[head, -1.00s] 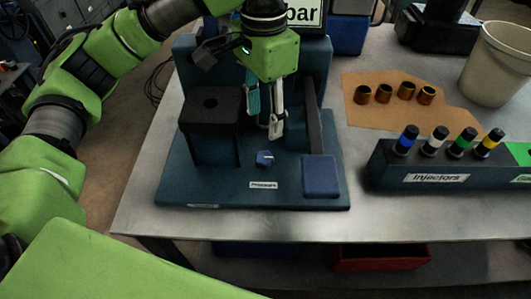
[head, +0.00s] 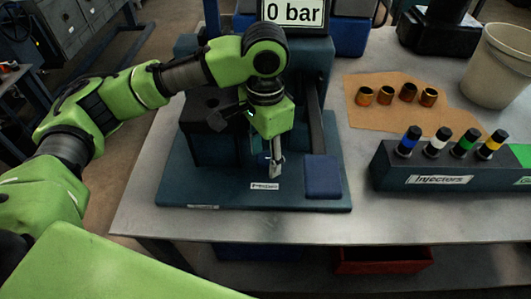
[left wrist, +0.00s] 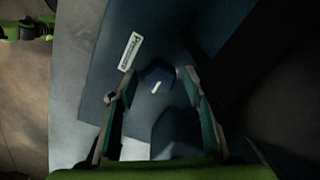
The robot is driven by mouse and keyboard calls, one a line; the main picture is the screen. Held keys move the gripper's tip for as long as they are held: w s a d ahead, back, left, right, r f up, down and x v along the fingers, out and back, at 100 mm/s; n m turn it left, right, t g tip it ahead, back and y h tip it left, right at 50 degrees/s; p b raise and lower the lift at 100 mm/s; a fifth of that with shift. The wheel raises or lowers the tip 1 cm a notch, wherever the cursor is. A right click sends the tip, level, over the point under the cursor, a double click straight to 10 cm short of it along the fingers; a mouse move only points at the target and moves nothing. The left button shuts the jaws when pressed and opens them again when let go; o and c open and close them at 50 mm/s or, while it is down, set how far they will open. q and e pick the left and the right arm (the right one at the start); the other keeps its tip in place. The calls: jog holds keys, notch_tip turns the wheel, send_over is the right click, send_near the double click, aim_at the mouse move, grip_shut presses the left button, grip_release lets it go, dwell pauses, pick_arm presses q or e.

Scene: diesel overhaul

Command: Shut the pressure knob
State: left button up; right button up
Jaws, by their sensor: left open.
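The pressure knob (left wrist: 157,76) is a small blue knob with a white mark on top, on the dark blue base plate of the test stand (head: 230,196). In the left wrist view it lies between the open fingertips of my left gripper (left wrist: 160,84), near their ends. In the head view my left gripper (head: 275,168) points down over the knob's place and hides it. Whether the fingers touch the knob I cannot tell. The "Pressure" label (head: 265,186) lies just in front. A display (head: 295,12) reads "0 bar". My right gripper is not in view.
A blue block (head: 323,176) stands right of the gripper, and a dark stand (head: 205,130) to its left. To the right are an injector rack (head: 440,180), several brass sleeves on brown card (head: 385,118) and a pale bin (head: 497,68). The table front (head: 250,225) is clear.

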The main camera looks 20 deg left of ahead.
pick_arm(q)
jog(key=c, duration=1.1)
jog(key=shift+r+m+p, duration=0.15)
jog(key=shift+m+p, duration=0.15)
jog(key=shift+p, duration=0.35)
jog(key=m+p, duration=0.9)
jog(key=p, duration=0.4)
jog(key=shift+r+m, duration=0.15)
jog(key=shift+m, duration=0.25)
jog(key=m+p, duration=0.4)
jog(key=shift+f+m+p, duration=0.25)
jog(key=shift+m+p, duration=0.5)
jog(key=shift+m, duration=0.95)
jog(key=shift+o, duration=0.2)
jog(key=shift+c, duration=0.2)
